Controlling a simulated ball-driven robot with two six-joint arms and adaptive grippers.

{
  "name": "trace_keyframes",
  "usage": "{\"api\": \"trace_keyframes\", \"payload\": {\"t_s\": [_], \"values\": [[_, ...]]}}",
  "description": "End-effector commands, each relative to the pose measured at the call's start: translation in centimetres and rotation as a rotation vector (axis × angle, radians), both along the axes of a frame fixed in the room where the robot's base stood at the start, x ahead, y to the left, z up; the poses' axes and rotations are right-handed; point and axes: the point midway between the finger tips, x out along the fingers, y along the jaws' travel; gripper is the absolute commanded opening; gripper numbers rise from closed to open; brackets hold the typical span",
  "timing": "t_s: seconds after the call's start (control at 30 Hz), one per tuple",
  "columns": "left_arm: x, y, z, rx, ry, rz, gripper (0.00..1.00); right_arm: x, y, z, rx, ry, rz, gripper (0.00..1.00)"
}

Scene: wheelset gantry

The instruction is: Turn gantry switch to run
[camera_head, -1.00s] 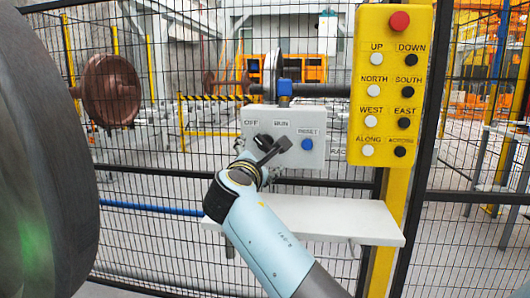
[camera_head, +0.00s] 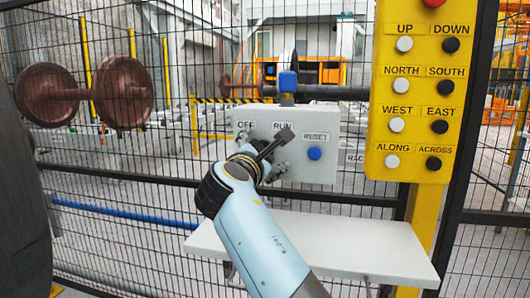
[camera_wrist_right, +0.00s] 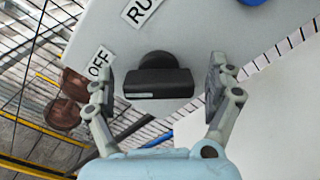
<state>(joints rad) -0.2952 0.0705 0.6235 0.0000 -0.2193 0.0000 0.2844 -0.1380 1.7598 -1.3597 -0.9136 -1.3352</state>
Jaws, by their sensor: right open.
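The grey control box (camera_head: 322,174) is on the mesh fence, with OFF, RUN and RESET labels. In the head view my right gripper (camera_head: 278,152) is in front of the switch area, below the OFF and RUN labels, and hides most of the switch. In the right wrist view the black switch knob (camera_wrist_right: 158,82) sits between the two spread fingers of my right gripper (camera_wrist_right: 160,92), with a gap on each side. The OFF label (camera_wrist_right: 100,62) and part of the RUN label (camera_wrist_right: 141,11) show beside it. Which label the knob points to is unclear. My left gripper is out of view.
A blue reset button (camera_head: 314,153) is right of the gripper. A yellow push-button panel (camera_head: 423,107) stands right of the box. A white shelf (camera_head: 350,243) juts out below. The mesh fence (camera_head: 120,165) closes off the space behind, where brown wheels (camera_head: 122,92) stand.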

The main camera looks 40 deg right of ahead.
Motion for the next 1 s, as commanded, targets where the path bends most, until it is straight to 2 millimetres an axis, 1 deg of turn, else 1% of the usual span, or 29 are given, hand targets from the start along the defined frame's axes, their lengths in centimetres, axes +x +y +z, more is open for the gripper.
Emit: {"api": "trace_keyframes", "payload": {"t_s": [0.03, 0.13, 0.33, 0.5, 0.57, 0.73, 1.0], "values": [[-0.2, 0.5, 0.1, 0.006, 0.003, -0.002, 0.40, 0.0, 0.0, 0.0, 0.000, 0.000, 0.000, 0.88], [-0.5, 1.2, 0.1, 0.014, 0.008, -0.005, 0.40, 0.0, 0.0, 0.1, 0.000, 0.000, 0.000, 0.88], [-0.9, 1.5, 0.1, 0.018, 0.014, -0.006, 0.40, 0.0, 0.0, 0.0, -0.001, 0.000, 0.001, 0.62], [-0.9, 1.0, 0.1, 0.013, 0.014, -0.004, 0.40, 0.0, 0.0, 0.0, 0.000, 0.000, 0.000, 0.40], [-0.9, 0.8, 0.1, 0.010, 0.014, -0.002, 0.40, 0.0, 0.0, 0.0, 0.000, 0.000, 0.000, 0.33], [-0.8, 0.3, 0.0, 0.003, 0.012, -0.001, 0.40, 0.0, 0.0, 0.0, 0.002, -0.002, 0.000, 0.33], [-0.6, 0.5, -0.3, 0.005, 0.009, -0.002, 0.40, 0.0, -0.1, -0.1, 0.050, -0.059, -0.002, 0.33]]}}
